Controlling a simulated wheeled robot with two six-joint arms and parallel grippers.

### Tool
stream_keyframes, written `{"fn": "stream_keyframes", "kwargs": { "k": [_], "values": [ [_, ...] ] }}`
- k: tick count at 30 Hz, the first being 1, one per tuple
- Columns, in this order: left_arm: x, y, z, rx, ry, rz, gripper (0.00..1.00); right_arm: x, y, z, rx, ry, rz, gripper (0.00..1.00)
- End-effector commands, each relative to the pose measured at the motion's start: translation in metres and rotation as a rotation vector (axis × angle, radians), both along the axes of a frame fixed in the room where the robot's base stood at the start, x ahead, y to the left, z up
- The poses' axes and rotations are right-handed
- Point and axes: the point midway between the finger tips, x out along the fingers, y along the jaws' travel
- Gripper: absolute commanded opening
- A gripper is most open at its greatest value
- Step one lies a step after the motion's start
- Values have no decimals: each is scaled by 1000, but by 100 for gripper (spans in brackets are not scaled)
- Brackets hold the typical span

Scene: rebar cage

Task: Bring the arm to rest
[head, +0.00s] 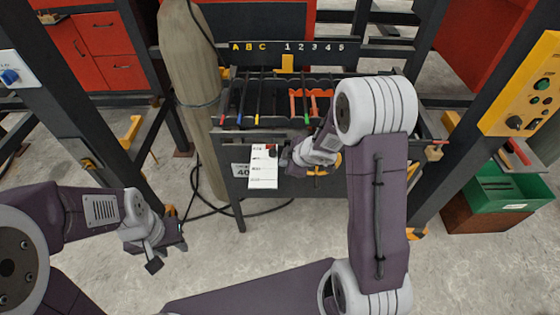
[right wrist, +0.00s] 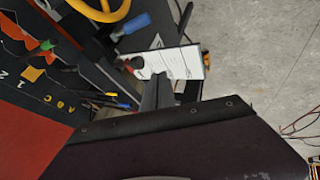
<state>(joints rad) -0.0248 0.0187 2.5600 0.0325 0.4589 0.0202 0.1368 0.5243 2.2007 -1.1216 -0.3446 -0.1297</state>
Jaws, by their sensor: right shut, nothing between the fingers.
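My right arm reaches over the rebar cage bench, and its gripper (head: 288,160) hangs in front of the bench's near edge, by a white printed card (head: 264,168). In the right wrist view the right gripper (right wrist: 158,92) has its fingers together with nothing between them, and the card (right wrist: 175,63) shows just beyond them. I cannot tell whether they touch. My left gripper (head: 174,236) is low at the left, over the bare floor and away from the bench. Its fingers are too small and dark to tell if they are open.
The bench has a dark rack (head: 262,98) of bars with coloured ends, under a board marked A B C and numbers (head: 290,49). A wrapped column (head: 193,90), dark posts and a yellow control panel (head: 535,90) stand around it. A green crate (head: 497,187) is at the right. The front floor is clear.

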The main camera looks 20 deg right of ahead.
Motion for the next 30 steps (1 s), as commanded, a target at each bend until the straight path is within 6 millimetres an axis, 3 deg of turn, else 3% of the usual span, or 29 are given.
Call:
{"fn": "stream_keyframes", "kwargs": {
  "k": [12, 14, 17, 19, 21, 24, 27, 30],
  "values": [
    [0, 0, 1, 0, 0, 0, 36, -1, 3, 5, 0, -6, 9, 0],
    [0, 0, 1, 0, 0, 0, 36, 3, 9, 20, -5, -38, 24, 0],
    [0, 0, 1, 0, 0, 0, 36, 2, 22, 63, 13, -107, -26, 0],
    [0, 0, 1, 0, 0, 0, 36, -17, 10, 79, 44, -78, -226, 0],
    [0, 0, 1, 0, 0, 0, 36, -49, -6, 78, 85, 10, -449, 0],
    [0, 0, 1, 0, 0, 0, 36, -111, -18, 60, 155, 203, -757, 0],
    [0, 0, 1, 0, 0, 0, 36, -167, -15, 41, 203, 403, -983, 0],
    [0, 0, 1, 0, 0, 0, 36, -198, -8, 31, 220, 535, -1101, 0]
  ]
}}
